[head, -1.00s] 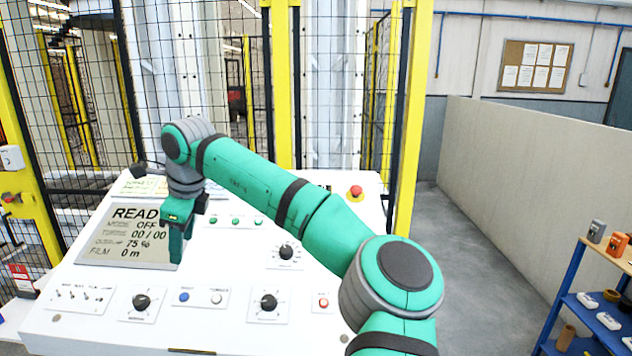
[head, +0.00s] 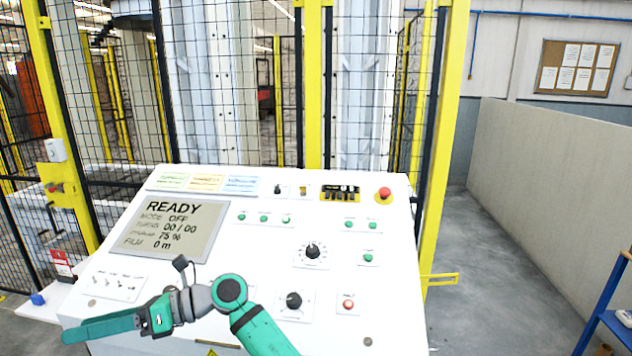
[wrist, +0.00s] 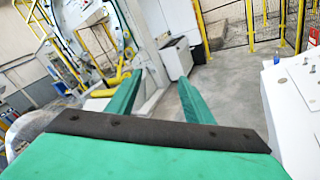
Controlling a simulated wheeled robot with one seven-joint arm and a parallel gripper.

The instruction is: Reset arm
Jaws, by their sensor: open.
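My gripper (head: 103,325) is low over the front left of the white control panel (head: 262,277) in the head view, pointing left. In the wrist view its two green fingers (wrist: 160,98) stand apart with nothing between them. The arm is folded low, and its lower part runs out of the bottom of the head view. The panel's screen (head: 170,229) reads READY, MODE OFF, 00 / 00, 75 % and FILM 0 m. The gripper and wrist hide part of the panel's front row of controls.
Dials, buttons and a red mushroom button (head: 384,193) cover the panel. A yellow-framed mesh fence (head: 315,90) stands behind it. A grey wall (head: 550,170) and a blue shelf (head: 606,318) are at the right, with open floor between. Machinery with a ring (wrist: 100,35) shows in the wrist view.

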